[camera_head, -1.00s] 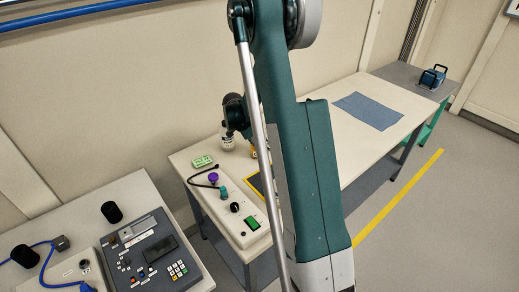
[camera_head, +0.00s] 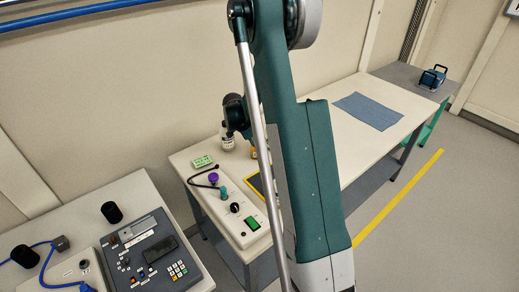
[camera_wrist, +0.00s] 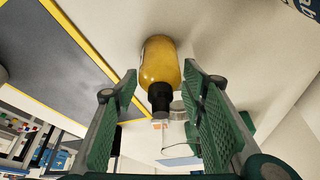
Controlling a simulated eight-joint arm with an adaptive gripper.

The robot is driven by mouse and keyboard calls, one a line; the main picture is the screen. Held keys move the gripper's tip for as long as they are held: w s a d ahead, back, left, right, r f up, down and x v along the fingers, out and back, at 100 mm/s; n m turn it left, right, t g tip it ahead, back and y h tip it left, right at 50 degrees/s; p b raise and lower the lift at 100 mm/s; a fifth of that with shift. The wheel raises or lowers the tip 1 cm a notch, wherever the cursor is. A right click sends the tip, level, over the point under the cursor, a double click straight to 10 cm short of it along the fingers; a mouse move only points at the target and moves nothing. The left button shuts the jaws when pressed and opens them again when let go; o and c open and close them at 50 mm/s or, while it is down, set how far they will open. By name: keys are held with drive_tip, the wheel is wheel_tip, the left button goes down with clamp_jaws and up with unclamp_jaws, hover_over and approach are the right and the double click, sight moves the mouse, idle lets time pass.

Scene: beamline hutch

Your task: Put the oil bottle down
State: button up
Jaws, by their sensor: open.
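The oil bottle (camera_wrist: 159,62), amber with a black cap, shows in the wrist view with its base against the pale bench top. My gripper (camera_wrist: 160,74) is open, with one green ribbed finger on each side of the bottle. A gap shows between the bottle and each finger. In the head view only a small yellow piece, likely this bottle (camera_head: 253,152), shows beside my arm, which hides the rest and my gripper.
The bench (camera_head: 357,152) holds a yellow-edged dark mat (camera_head: 254,185), a white-labelled bottle (camera_head: 228,140), a control box (camera_head: 230,216) and a blue cloth (camera_head: 368,111). Bare bench top lies around the cloth. A control panel (camera_head: 150,255) stands on the left table.

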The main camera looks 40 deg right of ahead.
drive_tip(key=p+v, duration=0.1)
drive_tip(key=v, duration=1.1)
idle(0.4)
drive_tip(key=shift+a+r, duration=0.1)
drive_tip(key=shift+a, duration=0.05)
drive_tip(key=s+a+r+n+t+y, duration=0.1)
drive_tip(key=s+a+r+n+t, duration=0.1)
drive_tip(key=s+a+r+n, duration=0.55)
drive_tip(key=s+a+r+n+t, duration=0.2)
drive_tip(key=s+a+r+n, duration=0.25)
drive_tip(key=a+r, duration=0.55)
drive_tip(key=s+a+n+t+y, duration=0.3)
drive_tip(key=s+a+n, duration=0.7)
drive_tip(key=s+a, duration=0.7)
drive_tip(key=shift+s+t, duration=0.8)
drive_tip(key=shift+s, duration=0.4)
